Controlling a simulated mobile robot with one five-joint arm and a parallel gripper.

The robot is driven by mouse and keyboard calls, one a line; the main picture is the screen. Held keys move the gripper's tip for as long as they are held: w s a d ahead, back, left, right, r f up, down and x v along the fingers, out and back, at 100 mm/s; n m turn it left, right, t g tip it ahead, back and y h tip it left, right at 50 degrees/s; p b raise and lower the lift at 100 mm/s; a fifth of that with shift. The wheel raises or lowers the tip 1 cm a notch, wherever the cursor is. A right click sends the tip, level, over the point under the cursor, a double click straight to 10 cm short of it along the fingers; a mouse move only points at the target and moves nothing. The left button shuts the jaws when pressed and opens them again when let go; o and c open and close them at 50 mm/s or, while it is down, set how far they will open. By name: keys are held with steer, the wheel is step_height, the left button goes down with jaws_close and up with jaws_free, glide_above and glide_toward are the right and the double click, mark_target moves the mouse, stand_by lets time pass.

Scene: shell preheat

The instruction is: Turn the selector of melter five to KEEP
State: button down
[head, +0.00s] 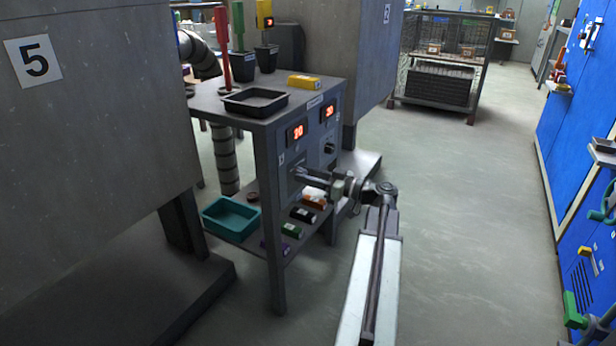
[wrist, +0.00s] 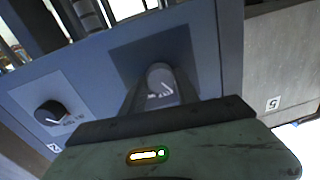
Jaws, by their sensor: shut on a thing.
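The control panel (head: 317,147) is on the side of a grey bench, with two lit red displays. The left selector knob (wrist: 161,82) is round and grey with a pale mark; in the wrist view it sits between my gripper's fingers (wrist: 160,92). A small "5" plate (wrist: 273,103) is on the right there. In the head view my gripper (head: 302,173) reaches the panel below the left display (head: 297,132) and hides that knob. The gripper is shut on the knob. I cannot read which position its mark points to.
The other selector knob (head: 329,148), dark, is to the right on the panel, near a "2" plate (wrist: 53,148) in the wrist view. The big grey melter five (head: 95,120) stands left. Floor at right is clear.

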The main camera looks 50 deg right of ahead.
steer(key=m, duration=0.5)
steer(key=shift+d+m+b, duration=0.1)
steer(key=shift+m+b, duration=0.25)
steer(key=shift+m, duration=0.05)
stand_by(0.3)
steer(key=c, duration=0.9)
jaws_free()
steer(key=v, duration=0.8)
steer(key=shift+f, duration=0.15)
